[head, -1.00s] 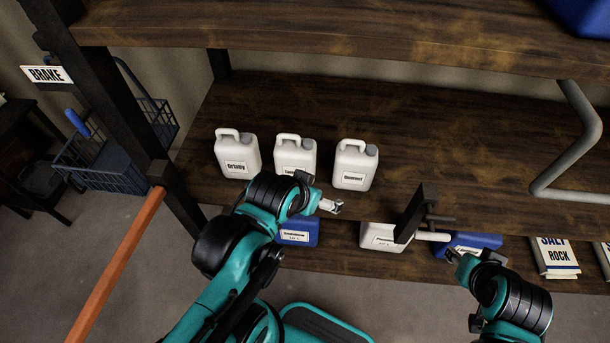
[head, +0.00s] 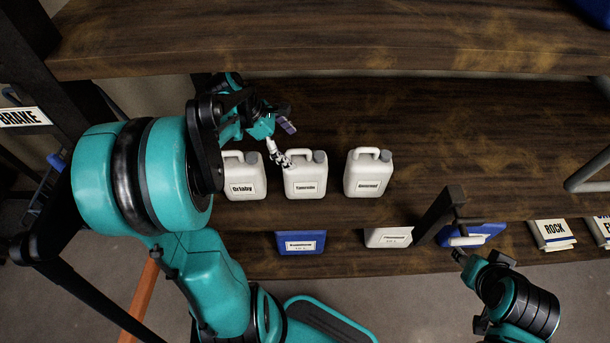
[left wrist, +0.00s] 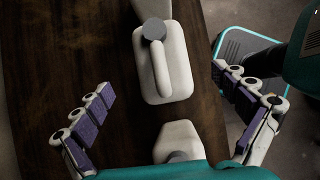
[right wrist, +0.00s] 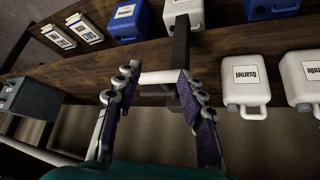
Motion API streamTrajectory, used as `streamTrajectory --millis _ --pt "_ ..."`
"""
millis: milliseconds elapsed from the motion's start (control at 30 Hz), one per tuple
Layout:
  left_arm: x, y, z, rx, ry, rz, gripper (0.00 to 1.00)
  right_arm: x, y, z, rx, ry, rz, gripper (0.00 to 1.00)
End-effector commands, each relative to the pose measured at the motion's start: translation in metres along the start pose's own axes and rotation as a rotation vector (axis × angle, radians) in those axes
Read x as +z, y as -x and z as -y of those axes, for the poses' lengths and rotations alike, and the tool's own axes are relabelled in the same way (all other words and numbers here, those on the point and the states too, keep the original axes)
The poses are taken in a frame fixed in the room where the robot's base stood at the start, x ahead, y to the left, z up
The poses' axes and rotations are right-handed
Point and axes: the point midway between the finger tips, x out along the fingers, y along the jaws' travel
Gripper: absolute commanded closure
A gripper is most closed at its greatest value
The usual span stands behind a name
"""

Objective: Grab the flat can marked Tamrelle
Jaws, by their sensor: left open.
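The Tamrelle can (head: 305,180) is a white flat can with a top handle and grey cap. It stands upright on the shelf, in the middle of a row of three. The Ortaby can (head: 244,180) is on its left and the Quarnel can (head: 368,175) on its right. My left gripper (head: 283,140) is open and empty, above and behind the gap between Ortaby and Tamrelle. In the left wrist view, the centre can (left wrist: 166,75), seemingly Tamrelle, lies ahead between the spread fingers, apart from them. My right gripper (right wrist: 158,110) is open below the shelf edge.
A dark bracket (head: 437,215) with a pale bar stands at the shelf's front edge near my right gripper. A lower shelf holds blue cans (head: 301,243), a white can and labelled bags (head: 552,233). An upper shelf (head: 300,45) overhangs. The shelf right of Quarnel is clear.

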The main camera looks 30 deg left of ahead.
Motion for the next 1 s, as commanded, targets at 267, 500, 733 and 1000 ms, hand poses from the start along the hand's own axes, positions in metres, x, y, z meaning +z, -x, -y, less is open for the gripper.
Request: streamTrajectory --millis 267,500,733,1000 --pt "-0.002 -0.03 0.0 -0.001 0.003 0.001 0.03 0.008 -0.011 0.0 0.0 0.0 0.0 0.6" --pt "-0.003 -0.067 0.001 -0.001 0.0 0.0 0.03 0.019 -0.027 0.0 0.0 0.0 0.0 0.6" --pt "-0.002 -0.074 0.001 0.001 0.003 0.0 0.03 0.02 -0.027 0.0 0.0 0.0 0.0 0.6" --pt "-0.002 -0.073 0.001 0.0 0.002 0.0 0.55 0.019 -0.027 0.0 0.0 0.0 0.0 0.6"
